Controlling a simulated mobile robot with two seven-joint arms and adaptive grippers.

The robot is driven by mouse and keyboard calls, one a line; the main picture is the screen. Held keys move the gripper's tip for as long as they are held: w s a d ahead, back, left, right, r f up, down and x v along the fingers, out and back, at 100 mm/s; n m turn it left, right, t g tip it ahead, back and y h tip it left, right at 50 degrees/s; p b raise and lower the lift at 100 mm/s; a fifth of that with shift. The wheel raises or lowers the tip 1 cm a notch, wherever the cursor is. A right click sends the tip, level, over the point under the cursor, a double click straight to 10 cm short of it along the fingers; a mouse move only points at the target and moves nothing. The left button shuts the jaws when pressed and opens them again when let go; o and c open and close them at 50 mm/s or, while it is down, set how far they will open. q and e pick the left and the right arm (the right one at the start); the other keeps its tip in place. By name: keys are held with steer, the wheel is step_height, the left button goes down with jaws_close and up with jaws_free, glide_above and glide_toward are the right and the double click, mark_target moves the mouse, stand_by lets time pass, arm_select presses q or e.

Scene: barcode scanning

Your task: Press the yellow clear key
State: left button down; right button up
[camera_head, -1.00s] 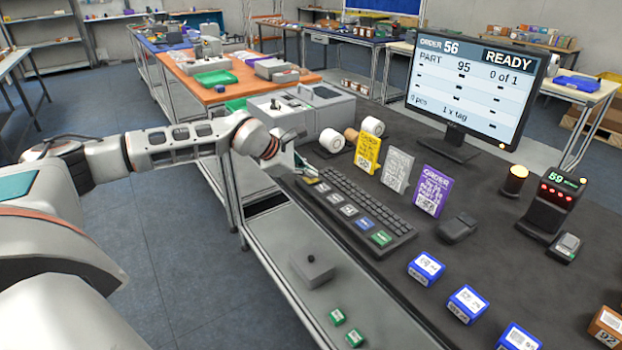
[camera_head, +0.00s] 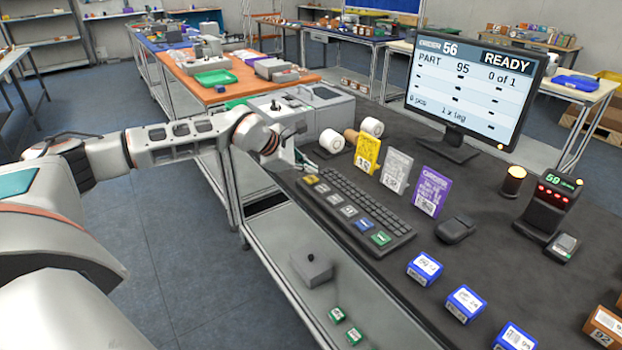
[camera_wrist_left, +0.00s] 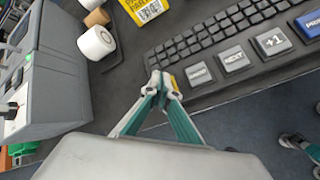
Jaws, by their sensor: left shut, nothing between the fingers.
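The yellow clear key (camera_head: 311,180) is at the far left end of the row of large keys on the dark keyboard (camera_head: 345,200). My left gripper (camera_head: 303,165) is shut and empty, just behind and beside that key in the head view. In the left wrist view the closed fingertips (camera_wrist_left: 163,84) are over the yellow key (camera_wrist_left: 174,82) and hide most of it. I cannot tell whether they touch it. The monitor (camera_head: 470,90) reads order 56, part 95, 0 of 1, READY.
Yellow, grey and purple order cards (camera_head: 430,190) stand behind the keyboard. White rolls (camera_head: 332,141) stand to its left, a mouse (camera_head: 455,230) to its right. Blue boxes (camera_head: 425,268) sit along the front. A scanner unit (camera_head: 548,207) with red lights stands at the right.

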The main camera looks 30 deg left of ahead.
mark_target(309, 180)
arm_select(q)
steer(key=shift+r+p, duration=1.75)
steer(key=shift+r, duration=0.8)
